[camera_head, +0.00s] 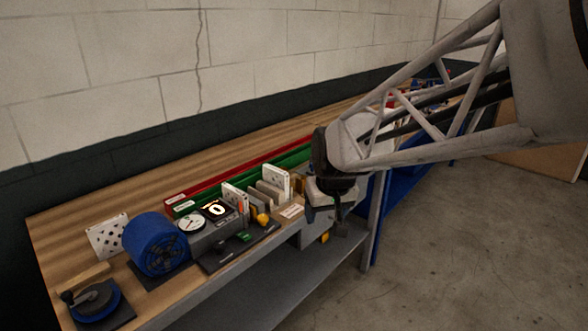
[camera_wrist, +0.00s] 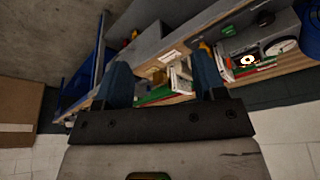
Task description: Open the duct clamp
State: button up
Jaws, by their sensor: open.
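A round black piece with a blue ring and a small dark lever (camera_head: 92,298) sits on a dark plate at the table's near left corner. It may be the duct clamp, but I cannot be sure, nor tell whether it is open. My gripper (camera_head: 325,222) is far to its right, by the table's front edge, pointing down. In the wrist view my gripper (camera_wrist: 163,72) shows two dark blue fingers spread apart with nothing held between them. The round black piece is not visible in the wrist view.
A blue drum-shaped fan (camera_head: 158,244) stands beside a grey unit with a white dial (camera_head: 191,223) and a lit display (camera_head: 216,209). Upright white filters (camera_head: 276,180) and red and green rails (camera_head: 220,183) lie between there and my gripper. A perforated white panel (camera_head: 107,237) stands behind the fan.

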jog(key=n+y, duration=0.1)
jog(key=n, duration=0.1)
send_near(263, 217)
jog(key=f, duration=0.1)
jog(key=shift+a+f+t, duration=0.15)
jog(key=shift+t, duration=0.15)
jog(key=shift+w, duration=0.1)
jog(key=shift+x, duration=3.85)
jog(key=shift+c, duration=0.5)
jog(key=c, duration=0.8)
